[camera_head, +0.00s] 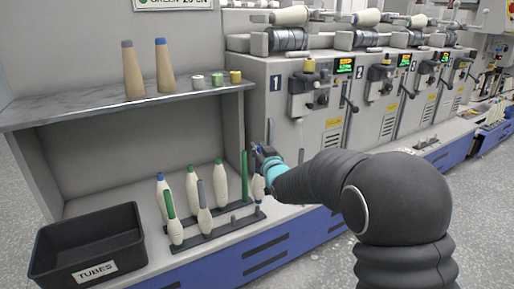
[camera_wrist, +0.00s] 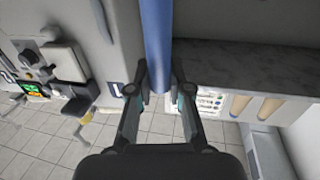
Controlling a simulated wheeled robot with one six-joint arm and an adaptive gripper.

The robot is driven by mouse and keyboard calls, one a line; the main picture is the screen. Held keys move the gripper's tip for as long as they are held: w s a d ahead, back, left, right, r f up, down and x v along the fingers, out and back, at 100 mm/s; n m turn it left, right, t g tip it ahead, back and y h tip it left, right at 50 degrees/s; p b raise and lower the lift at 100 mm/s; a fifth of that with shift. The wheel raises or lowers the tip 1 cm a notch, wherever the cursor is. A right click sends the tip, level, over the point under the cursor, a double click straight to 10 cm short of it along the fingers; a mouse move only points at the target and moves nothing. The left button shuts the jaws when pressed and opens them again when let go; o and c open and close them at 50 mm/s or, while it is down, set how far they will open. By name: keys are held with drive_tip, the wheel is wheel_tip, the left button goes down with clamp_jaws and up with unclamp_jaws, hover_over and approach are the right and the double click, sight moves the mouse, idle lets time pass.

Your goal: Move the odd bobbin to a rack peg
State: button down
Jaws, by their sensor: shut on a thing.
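My gripper (camera_head: 262,156) is at the right end of the rack, above its rails. In the wrist view my gripper (camera_wrist: 160,85) is shut on a blue tube (camera_wrist: 157,35), which runs up out of that picture. A white-wound bobbin (camera_head: 258,188) shows just below the gripper in the head view; whether it is the held piece or stands on the rack I cannot tell. The rack (camera_head: 190,245) has dark rails with white bobbins on blue, green and grey tubes. A bare green tube (camera_head: 244,178) stands left of the gripper. A short bare peg (camera_head: 233,219) shows on the front rail.
A black bin labelled TUBES (camera_head: 125,250) stands at the left. A grey shelf (camera_head: 60,111) above holds two brown cones (camera_head: 134,72) and several small spools. Winding machines (camera_head: 285,110) stand close to the right of the gripper.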

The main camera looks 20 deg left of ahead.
sight(258, 176)
drive_tip(key=shift+a, duration=0.25)
drive_tip(key=shift+f+b, duration=0.8)
drive_tip(key=shift+f, duration=1.95)
drive_tip(key=shift+b, duration=1.05)
drive_tip(key=shift+f+b, duration=0.55)
drive_tip(key=shift+b, duration=0.05)
drive_tip(key=c, duration=1.4)
unclamp_jaws()
drive_tip(key=shift+o, duration=0.2)
drive_tip(key=shift+s+d, duration=0.1)
drive_tip(key=shift+s, duration=0.05)
